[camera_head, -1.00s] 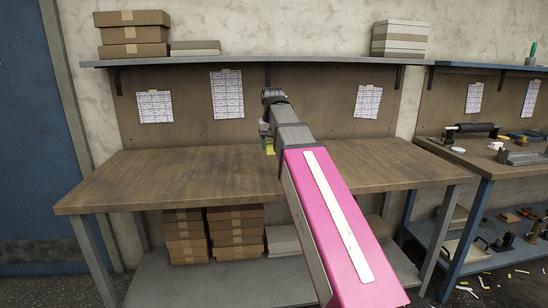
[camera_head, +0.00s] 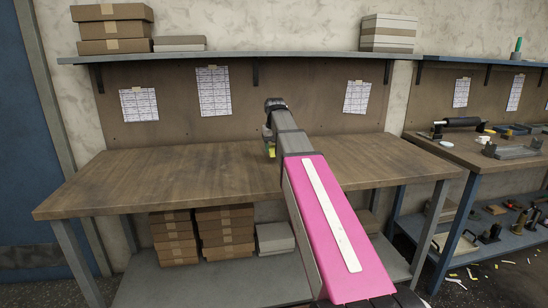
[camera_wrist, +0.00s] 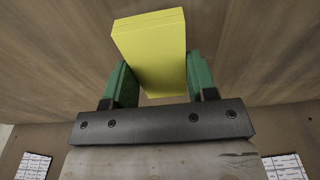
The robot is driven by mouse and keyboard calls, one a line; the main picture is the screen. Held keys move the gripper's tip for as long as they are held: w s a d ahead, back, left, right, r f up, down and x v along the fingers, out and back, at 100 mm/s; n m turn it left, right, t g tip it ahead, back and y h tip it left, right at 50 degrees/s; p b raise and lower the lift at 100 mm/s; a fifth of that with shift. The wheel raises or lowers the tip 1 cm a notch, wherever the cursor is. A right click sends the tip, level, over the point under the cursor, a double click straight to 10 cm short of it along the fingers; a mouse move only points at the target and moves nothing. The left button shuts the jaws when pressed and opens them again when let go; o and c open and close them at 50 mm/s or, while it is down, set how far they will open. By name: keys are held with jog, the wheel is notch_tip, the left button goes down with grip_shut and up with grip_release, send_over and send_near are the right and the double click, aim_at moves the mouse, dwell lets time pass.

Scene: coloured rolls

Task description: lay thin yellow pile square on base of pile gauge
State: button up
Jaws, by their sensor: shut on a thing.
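The thin yellow pile (camera_wrist: 150,50) is held between the green fingers of my gripper (camera_wrist: 157,82) in the wrist view. Its flat face and one edge show, and it sits slightly tilted in that picture. In the head view only a small yellow bit of the pile (camera_head: 271,152) shows beside my arm, in front of the wooden bench. A grey metal fixture (camera_head: 512,150) with upright parts stands on the bench at the right. I cannot tell for sure whether it is the pile gauge.
The wooden bench (camera_head: 130,180) ahead has a bare top. The right bench (camera_head: 440,150) carries a black roller (camera_head: 462,122) and small items. A shelf (camera_head: 230,57) with boxes runs above. Scraps (camera_head: 470,275) lie on the floor at the right.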

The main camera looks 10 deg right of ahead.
aim_at(274, 162)
jog(key=shift+f, duration=2)
jog(key=shift+f, duration=0.15)
jog(key=o, duration=1)
